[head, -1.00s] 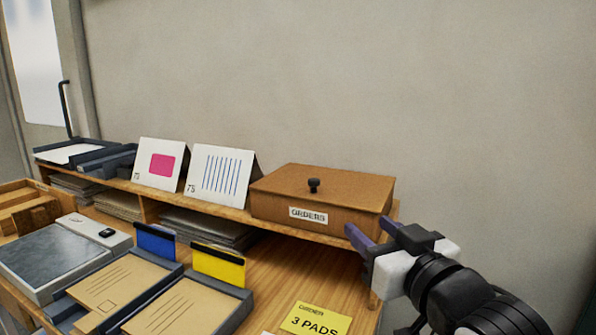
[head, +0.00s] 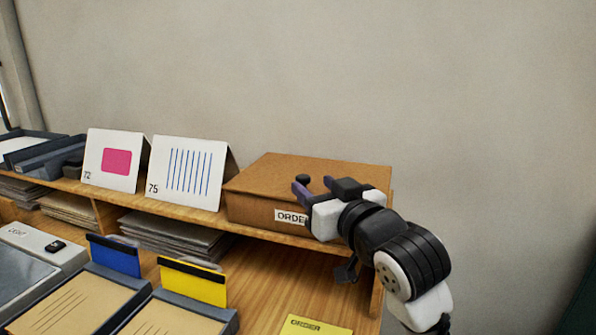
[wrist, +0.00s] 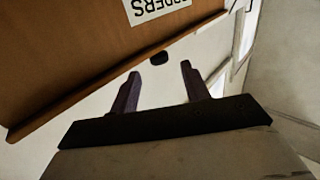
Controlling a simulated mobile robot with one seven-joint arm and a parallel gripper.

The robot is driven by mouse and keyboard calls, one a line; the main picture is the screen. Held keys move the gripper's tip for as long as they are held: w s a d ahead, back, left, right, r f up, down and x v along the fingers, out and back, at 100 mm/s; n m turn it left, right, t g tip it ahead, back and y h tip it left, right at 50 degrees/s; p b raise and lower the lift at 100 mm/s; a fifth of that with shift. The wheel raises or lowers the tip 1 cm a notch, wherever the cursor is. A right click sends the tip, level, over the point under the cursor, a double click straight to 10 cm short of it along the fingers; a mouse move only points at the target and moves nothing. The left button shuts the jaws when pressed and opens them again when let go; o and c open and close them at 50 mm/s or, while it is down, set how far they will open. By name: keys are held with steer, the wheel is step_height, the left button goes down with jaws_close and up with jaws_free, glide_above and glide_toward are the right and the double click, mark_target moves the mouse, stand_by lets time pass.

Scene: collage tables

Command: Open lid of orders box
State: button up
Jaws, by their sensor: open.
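The orders box (head: 262,176) is a brown box with a flat lid, on the right end of the raised shelf. Its lid is shut. A white label reading ORDE (head: 290,217) is on its front, partly covered by my gripper. A black knob (head: 303,179) stands on the lid. My gripper (head: 314,187) is open and empty, with its purple fingers at the box's front right, close to the knob in the picture. In the wrist view the box front (wrist: 70,50) and label fill the upper left, and the dark knob (wrist: 159,58) shows just beyond the open fingers (wrist: 158,85).
Two white cards, one with a pink square (head: 117,162) and one with blue lines (head: 187,172), stand left of the box. Paper stacks (head: 170,232) lie under the shelf. Trays with blue and yellow tabs (head: 190,280) and a yellow note (head: 315,326) are in front.

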mark_target(305, 178)
steer(key=x, duration=0.7)
steer(key=shift+w+a+p, duration=0.1)
steer(key=shift+w+p, duration=0.15)
steer(key=shift+p, duration=0.05)
jaws_close()
